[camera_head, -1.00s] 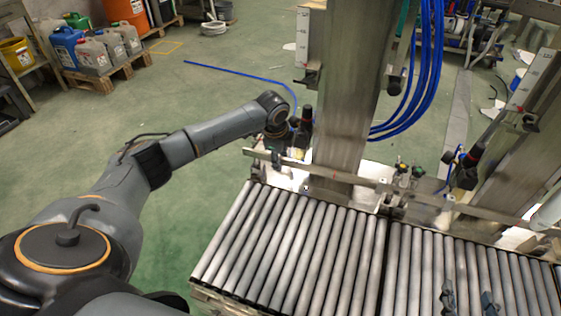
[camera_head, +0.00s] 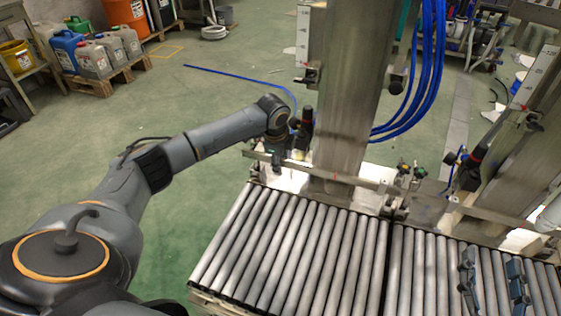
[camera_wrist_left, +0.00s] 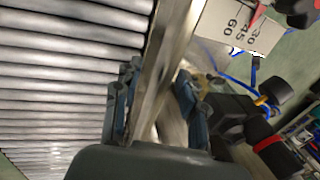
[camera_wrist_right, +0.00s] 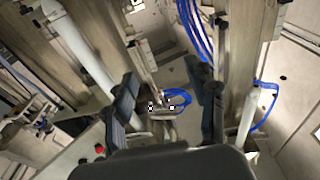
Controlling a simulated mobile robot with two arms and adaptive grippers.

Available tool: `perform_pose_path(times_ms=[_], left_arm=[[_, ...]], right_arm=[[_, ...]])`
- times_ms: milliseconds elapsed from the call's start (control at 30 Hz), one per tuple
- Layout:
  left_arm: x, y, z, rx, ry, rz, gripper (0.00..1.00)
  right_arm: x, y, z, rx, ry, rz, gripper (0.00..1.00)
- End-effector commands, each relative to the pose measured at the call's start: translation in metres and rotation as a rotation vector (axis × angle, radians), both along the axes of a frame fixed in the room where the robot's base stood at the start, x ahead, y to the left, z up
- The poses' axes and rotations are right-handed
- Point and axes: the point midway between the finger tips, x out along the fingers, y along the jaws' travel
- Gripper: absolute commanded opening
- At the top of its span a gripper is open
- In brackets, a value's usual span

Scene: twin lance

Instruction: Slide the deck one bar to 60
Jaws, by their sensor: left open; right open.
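A long metal bar (camera_head: 345,178) runs across behind the rollers. In the left wrist view the bar (camera_wrist_left: 172,45) passes between the two fingers of my left gripper (camera_wrist_left: 158,103), which is open around it; I cannot tell whether a finger touches. In the head view my left gripper (camera_head: 278,160) is at the bar's left end, partly hidden by my wrist. A white scale plate (camera_wrist_left: 238,27) reading 30, 45 and 60 is beside the bar. My right gripper (camera_head: 492,283) is open and empty over the rollers at right; its fingers also show in the right wrist view (camera_wrist_right: 167,100).
A roller conveyor (camera_head: 285,250) fills the front. A steel post (camera_head: 345,90) with blue hoses (camera_head: 428,80) rises behind the bar, and a second post (camera_head: 525,150) stands at right. Green floor (camera_head: 215,110) is open at left.

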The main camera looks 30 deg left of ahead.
Motion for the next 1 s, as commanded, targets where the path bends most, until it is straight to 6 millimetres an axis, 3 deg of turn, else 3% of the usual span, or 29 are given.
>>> perform_pose_path(times_ms=[133, 333, 367, 1000], left_arm=[[0.0, 0.0, 0.0, 0.0, 0.0, 0.0, 0.41], [0.0, 0.0, 0.0, 0.0, 0.0, 0.0, 0.03], [0.0, 0.0, 0.0, 0.0, 0.0, 0.0, 0.0], [0.013, 0.003, 0.002, 0.0, -0.004, 0.001, 0.0]], right_arm=[[0.0, 0.0, 0.0, 0.0, 0.0, 0.0, 0.57], [0.0, 0.0, 0.0, 0.0, 0.001, 0.0, 0.57], [0.0, 0.0, 0.0, 0.0, 0.001, 0.0, 0.57], [0.001, -0.001, -0.012, -0.019, 0.074, -0.003, 0.57]])
